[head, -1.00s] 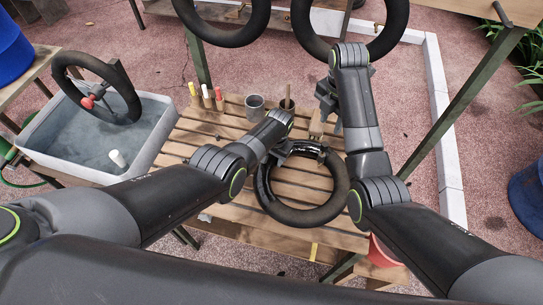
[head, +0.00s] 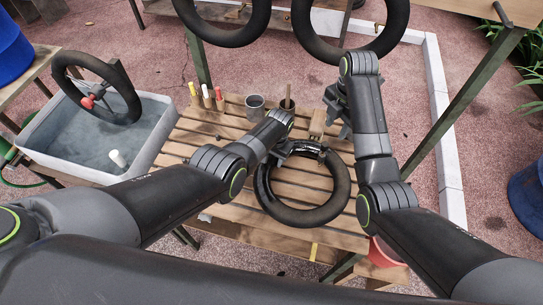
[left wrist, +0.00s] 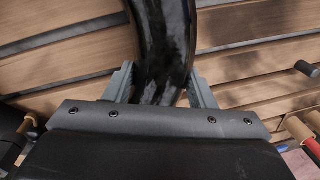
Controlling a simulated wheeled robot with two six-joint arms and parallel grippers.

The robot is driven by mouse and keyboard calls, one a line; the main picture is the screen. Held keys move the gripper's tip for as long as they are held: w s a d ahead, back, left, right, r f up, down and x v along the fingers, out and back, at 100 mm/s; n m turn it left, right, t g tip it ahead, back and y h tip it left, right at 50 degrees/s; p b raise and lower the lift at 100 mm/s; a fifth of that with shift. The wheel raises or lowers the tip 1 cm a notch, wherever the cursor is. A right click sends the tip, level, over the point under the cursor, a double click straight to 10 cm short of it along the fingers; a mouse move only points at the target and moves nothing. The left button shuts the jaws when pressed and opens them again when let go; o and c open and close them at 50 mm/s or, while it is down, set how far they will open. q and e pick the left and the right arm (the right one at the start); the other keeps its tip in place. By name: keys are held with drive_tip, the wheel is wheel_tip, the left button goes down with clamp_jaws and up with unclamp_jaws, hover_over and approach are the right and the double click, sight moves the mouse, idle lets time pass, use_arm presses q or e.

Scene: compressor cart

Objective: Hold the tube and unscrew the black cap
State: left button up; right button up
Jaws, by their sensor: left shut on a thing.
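The tube (head: 303,216) is a black ring lying flat on the slatted wooden table (head: 228,214). Its upper left part looks wet and shiny. My left gripper (head: 287,149) is shut on the tube's top part. In the left wrist view its two fingers (left wrist: 162,90) stand on either side of the shiny tube (left wrist: 165,40). A small part shows at the tube's top right, near the left gripper, but I cannot tell whether it is the black cap. My right gripper (head: 336,108) is above the table's back right, apart from the tube. Its finger opening is unclear.
A wooden block (head: 317,122) lies near my right gripper. A water basin (head: 62,135) is left; a red bucket (head: 385,252) is below right.

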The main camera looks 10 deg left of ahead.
drive_tip(key=s+d+f+m+t+y, duration=0.3)
drive_tip(key=f+m+y, duration=0.4)
drive_tip(key=f, duration=0.1)
drive_tip(key=s+d+r+m+t+y, duration=0.25)
drive_tip(key=d+m+t+y, duration=0.2)
drive_tip(key=m, duration=0.45)
drive_tip(key=x, duration=0.9)
drive_tip(key=shift+a+f+t+h, duration=0.3)
drive_tip(key=shift+f+t+h, duration=0.05)
drive_tip(key=shift+f, duration=0.05)
drive_tip(key=shift+c, duration=0.5)
clamp_jaws()
drive_tip(key=shift+w+d+n+g+y, duration=0.1)
drive_tip(key=shift+n+g+y, duration=0.35)
drive_tip(key=shift+n+g, duration=0.4)
drive_tip(key=shift+w+n+g+y, duration=0.15)
drive_tip(key=shift+n+g+y, duration=0.3)
drive_tip(key=shift+n+g, duration=0.4)
